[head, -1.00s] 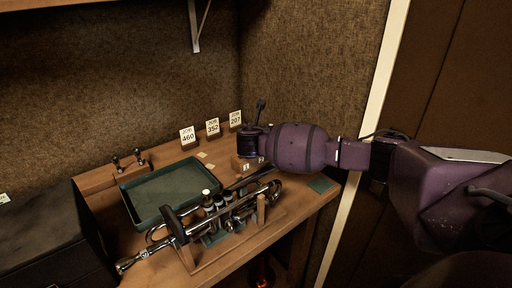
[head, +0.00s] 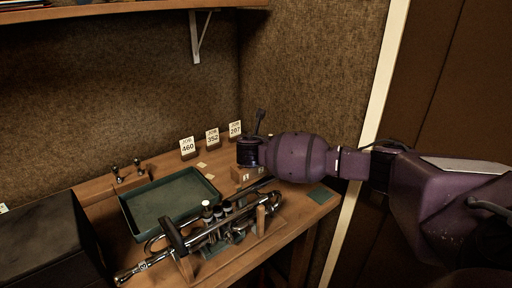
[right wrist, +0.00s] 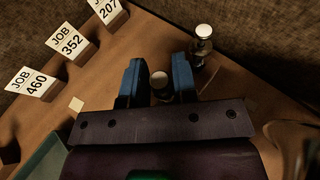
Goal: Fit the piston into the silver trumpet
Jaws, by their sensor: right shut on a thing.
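The silver trumpet (head: 153,263) lies across a wooden cradle at the bench's front, its valves upright in the middle. One valve has a pale cap (head: 206,203) standing higher than its neighbours. My right gripper (head: 249,153) is over the small wooden block (head: 246,174) behind the trumpet. In the right wrist view, my right gripper (right wrist: 158,88) is shut on a piston (right wrist: 160,82) with a silver top, between its blue fingers. The piston's lower part is hidden, so I cannot tell whether it is clear of the block. My left gripper is in no view.
A green tray (head: 133,217) lies left of the trumpet. Job cards 460 (head: 188,147), 352 (head: 212,137) and 207 (head: 235,129) stand at the back. A second upright, silver-topped object (right wrist: 203,38) stands just beyond my right fingers. A dark box (head: 45,235) is at the left.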

